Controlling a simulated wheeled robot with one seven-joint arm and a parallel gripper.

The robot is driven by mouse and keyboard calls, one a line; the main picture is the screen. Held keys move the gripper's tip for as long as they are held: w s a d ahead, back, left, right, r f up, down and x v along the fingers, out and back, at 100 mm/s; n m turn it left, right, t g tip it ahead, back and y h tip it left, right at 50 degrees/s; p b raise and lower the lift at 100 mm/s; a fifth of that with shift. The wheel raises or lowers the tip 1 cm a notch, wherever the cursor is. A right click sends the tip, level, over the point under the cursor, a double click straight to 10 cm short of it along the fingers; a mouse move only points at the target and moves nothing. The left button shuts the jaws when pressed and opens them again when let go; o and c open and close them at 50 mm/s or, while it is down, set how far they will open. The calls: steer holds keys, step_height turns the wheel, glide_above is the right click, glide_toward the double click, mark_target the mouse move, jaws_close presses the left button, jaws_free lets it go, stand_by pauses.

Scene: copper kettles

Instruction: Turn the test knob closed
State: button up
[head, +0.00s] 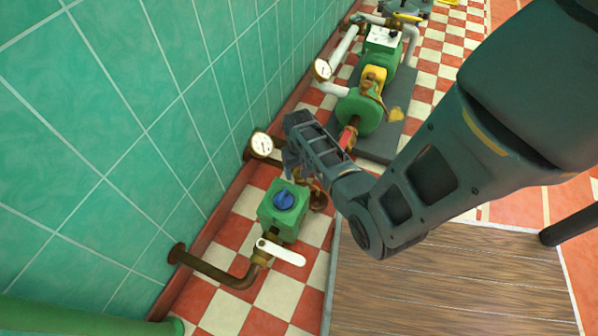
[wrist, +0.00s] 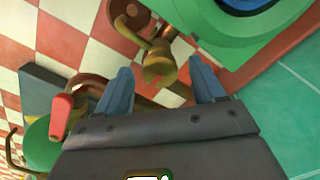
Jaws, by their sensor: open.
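A green box-shaped unit (head: 284,222) stands by the tiled wall, with a blue round knob (head: 284,200) on its top. The wrist view shows part of the green housing (wrist: 262,42) at the top right. My gripper (head: 297,168) is beside the unit, on its far side, and is open. In the wrist view my gripper (wrist: 160,74) has its two fingers apart, with a small brass knob-like fitting (wrist: 158,62) seen between them. I cannot tell whether the fingers touch this fitting. I cannot tell for certain which knob is the test knob.
A white lever (head: 281,252) sits on the pipe in front of the unit. A pressure gauge (head: 262,145) stands close to my gripper. A red-handled valve (head: 348,138) and a green pump (head: 360,110) lie beyond. A wooden platform (head: 450,280) fills the lower right.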

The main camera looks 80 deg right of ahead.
steer(key=shift+f, duration=0.15)
steer(key=shift+c, duration=0.3)
steer(key=c, duration=1)
steer(key=m+p, duration=0.3)
steer(key=shift+r+m, duration=0.2)
steer(key=shift+m, duration=0.1)
steer(key=m+p, duration=0.2)
steer(key=m, duration=0.3)
steer(key=shift+w, duration=0.1)
steer(key=m+p, duration=0.2)
steer(key=m, duration=0.3)
steer(key=shift+f, duration=0.1)
steer(key=shift+m+p, duration=0.45)
steer(key=shift+m, duration=1.75)
steer(key=shift+f, duration=0.1)
